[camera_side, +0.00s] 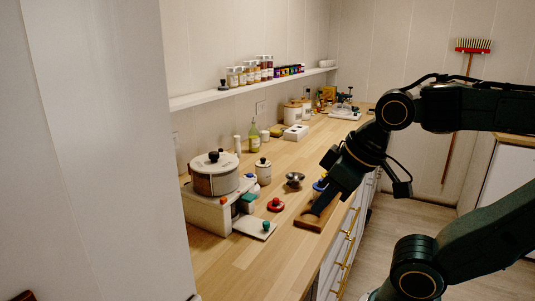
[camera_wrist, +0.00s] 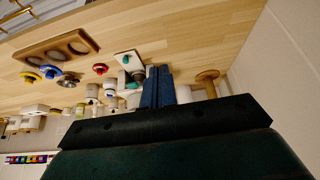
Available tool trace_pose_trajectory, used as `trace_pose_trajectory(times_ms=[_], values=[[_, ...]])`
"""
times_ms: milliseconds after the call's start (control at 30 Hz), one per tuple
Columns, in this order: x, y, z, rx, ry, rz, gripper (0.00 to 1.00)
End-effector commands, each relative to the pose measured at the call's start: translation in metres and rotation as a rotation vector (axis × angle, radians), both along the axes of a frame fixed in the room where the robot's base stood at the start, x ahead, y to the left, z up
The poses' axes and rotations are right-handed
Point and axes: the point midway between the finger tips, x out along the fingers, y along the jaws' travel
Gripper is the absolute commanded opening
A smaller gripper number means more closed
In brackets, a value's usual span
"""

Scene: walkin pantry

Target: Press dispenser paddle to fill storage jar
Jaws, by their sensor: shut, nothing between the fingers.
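The dispenser (camera_side: 216,181) stands at the left of the counter in the side view, a round lidded hopper on a white body. A teal part (camera_side: 247,201) shows on its front; I cannot tell whether this is the paddle. A white plate (camera_side: 250,231) with a teal knob lies before it, also seen in the wrist view (camera_wrist: 122,56). A white jar with a dark-knobbed lid (camera_side: 264,174) stands behind; I cannot tell if it is the storage jar. My gripper (camera_side: 315,211) is shut and empty, to the right of the dispenser, pointing down over the counter's front. Its blue fingers (camera_wrist: 157,72) show together in the wrist view.
A wooden board with round recesses (camera_wrist: 40,53) lies under my gripper in the side view. Bottles and jars line the back wall and shelf (camera_side: 210,96). Some counter in front is clear.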

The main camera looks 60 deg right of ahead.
Motion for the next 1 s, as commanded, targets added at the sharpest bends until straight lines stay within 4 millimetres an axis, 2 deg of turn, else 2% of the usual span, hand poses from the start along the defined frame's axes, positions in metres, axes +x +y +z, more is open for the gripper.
trace_pose_trajectory(times_ms=[667,867,1000], values=[[0.001,0.000,0.000,0.001,-0.001,-0.003,0.00],[0.012,-0.001,0.003,0.012,-0.009,-0.023,0.00],[0.029,-0.004,0.006,0.033,-0.021,-0.055,0.00]])
